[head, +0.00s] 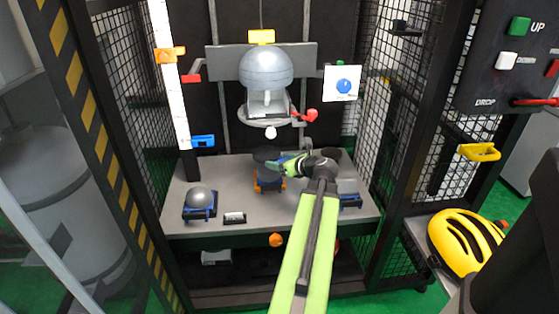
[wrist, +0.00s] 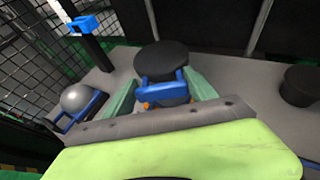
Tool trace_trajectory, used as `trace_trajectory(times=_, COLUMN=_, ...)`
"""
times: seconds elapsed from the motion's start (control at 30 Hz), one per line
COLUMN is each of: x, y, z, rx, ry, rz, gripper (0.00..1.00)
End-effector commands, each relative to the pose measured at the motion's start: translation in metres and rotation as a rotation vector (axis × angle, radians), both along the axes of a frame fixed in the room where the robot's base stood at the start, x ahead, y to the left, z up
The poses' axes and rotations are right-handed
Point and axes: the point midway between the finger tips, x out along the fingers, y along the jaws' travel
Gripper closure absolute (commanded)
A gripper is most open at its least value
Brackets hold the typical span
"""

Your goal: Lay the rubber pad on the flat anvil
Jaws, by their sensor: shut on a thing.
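The rubber pad (head: 265,154) is a thin dark disc. My gripper (head: 287,163) is shut on a blue grip piece at its near edge. In the wrist view the pad (wrist: 162,57) lies just beyond the green fingers (wrist: 162,95), with the blue piece between them. A dark round block with blue and orange at its sides, apparently the flat anvil (head: 269,181), stands in the middle of the bench, below and slightly nearer than the pad. The pad appears to be above it; whether they touch cannot be told.
A grey dome anvil (head: 200,197) sits in a blue holder at left. A grey block (head: 347,188) is at right, and a black puck (wrist: 300,85) shows in the wrist view. The grey headform (head: 266,67) hangs above.

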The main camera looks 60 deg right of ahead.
Motion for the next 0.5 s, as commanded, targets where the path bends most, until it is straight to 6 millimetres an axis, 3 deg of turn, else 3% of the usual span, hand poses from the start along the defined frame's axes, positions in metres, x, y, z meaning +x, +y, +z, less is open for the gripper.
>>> trace_trajectory(times=0.27, x=-0.011, y=-0.008, z=-0.002, rx=0.0, ry=-0.001, rz=-0.018, gripper=0.95)
trace_trajectory(times=0.5, x=-0.015, y=-0.012, z=-0.018, rx=0.0, ry=-0.001, rz=-0.026, gripper=0.95)
